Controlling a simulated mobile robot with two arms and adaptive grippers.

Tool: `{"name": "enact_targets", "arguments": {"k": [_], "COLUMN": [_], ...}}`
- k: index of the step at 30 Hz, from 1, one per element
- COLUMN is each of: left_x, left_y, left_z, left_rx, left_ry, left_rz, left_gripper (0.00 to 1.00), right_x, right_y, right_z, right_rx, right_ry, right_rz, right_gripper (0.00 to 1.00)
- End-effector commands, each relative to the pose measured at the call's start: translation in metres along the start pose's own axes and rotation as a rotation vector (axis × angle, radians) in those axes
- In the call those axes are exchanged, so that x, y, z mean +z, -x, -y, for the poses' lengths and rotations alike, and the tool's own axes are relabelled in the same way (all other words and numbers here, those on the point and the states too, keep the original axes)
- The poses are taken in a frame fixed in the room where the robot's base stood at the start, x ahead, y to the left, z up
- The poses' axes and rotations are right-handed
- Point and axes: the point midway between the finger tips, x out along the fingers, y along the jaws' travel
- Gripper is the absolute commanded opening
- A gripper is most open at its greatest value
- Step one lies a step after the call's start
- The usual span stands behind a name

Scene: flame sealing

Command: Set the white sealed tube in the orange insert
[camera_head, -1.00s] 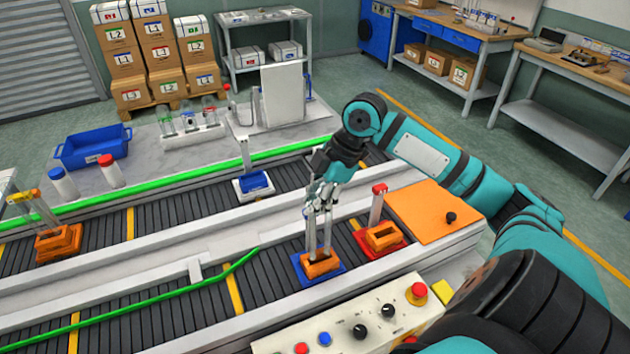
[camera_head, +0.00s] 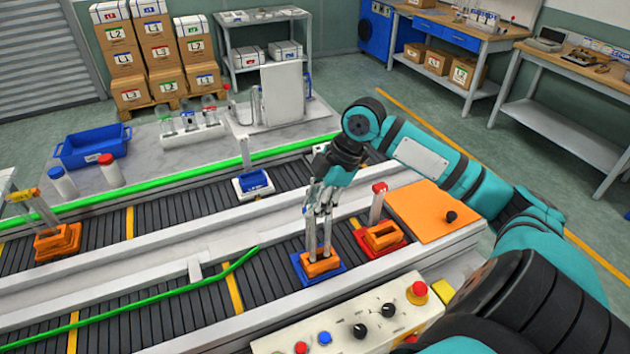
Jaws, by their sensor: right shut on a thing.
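My right gripper (camera_head: 320,207) is above the front conveyor, shut on the upper end of a pale, clear-walled tube (camera_head: 327,238). The tube stands upright with its lower end at the orange insert (camera_head: 321,267), which sits on a blue base (camera_head: 341,272). Whether the tube is fully seated is too small to tell. A second thin upright (camera_head: 311,238) stands close beside the tube, to its left. The gripper fingers hide the tube's top. My left gripper is not in view.
A red carrier (camera_head: 400,243) with an orange insert and a red-topped upright (camera_head: 377,203) stands just right. An orange plate (camera_head: 433,208) lies beyond it. A blue-and-white carrier (camera_head: 254,183) and another orange insert (camera_head: 58,243) are left. A control box (camera_head: 350,318) is in front.

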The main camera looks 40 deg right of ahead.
Motion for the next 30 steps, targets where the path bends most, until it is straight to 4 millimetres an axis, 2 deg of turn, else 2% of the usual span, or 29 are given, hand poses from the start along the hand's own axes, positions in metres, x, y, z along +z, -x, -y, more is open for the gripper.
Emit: {"name": "enact_targets", "arguments": {"k": [30], "left_x": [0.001], "left_y": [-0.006], "left_z": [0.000], "left_rx": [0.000], "left_ry": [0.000], "left_rz": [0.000], "left_gripper": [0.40], "right_x": [0.008], "right_y": [-0.019], "right_z": [0.003], "right_rx": [-0.003], "right_ry": [0.000], "right_rz": [0.000], "right_gripper": [0.00]}}
